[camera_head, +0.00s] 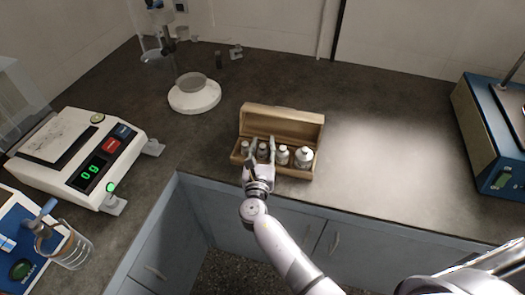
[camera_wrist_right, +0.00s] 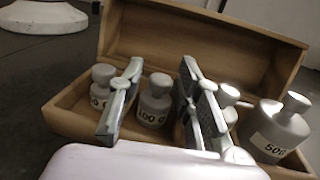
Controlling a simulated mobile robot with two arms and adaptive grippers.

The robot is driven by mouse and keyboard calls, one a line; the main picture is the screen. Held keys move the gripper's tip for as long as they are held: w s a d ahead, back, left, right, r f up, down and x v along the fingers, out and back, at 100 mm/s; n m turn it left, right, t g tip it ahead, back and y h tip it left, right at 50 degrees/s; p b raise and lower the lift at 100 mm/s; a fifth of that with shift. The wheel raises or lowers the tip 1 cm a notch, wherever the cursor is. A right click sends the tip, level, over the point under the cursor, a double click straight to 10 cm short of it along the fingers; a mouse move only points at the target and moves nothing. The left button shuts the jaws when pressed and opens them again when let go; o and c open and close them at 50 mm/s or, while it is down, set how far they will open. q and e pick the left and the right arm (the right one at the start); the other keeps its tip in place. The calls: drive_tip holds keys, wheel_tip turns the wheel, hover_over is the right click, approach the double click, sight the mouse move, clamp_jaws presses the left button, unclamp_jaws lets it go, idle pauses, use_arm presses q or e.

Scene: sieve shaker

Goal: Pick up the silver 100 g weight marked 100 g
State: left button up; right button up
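The silver 100 g weight (camera_wrist_right: 154,100), labelled "100 G", stands upright in the open wooden box (camera_head: 283,115). In the head view the weight (camera_head: 263,150) shows between the fingers of my right gripper (camera_head: 261,152). In the right wrist view the gripper (camera_wrist_right: 160,90) is open, with one finger on each side of the weight. A gap shows beside the left finger; contact at the right finger is unclear. My left gripper is not in view.
A smaller weight (camera_wrist_right: 102,82) stands left of the left finger. Another weight (camera_wrist_right: 228,98) is partly hidden behind the right finger, and a large weight labelled "500" (camera_wrist_right: 278,128) stands at the right. A balance (camera_head: 85,160) is at left.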

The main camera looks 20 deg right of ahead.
clamp_jaws()
idle(0.3)
drive_tip(key=shift+r, duration=0.1)
idle(0.4)
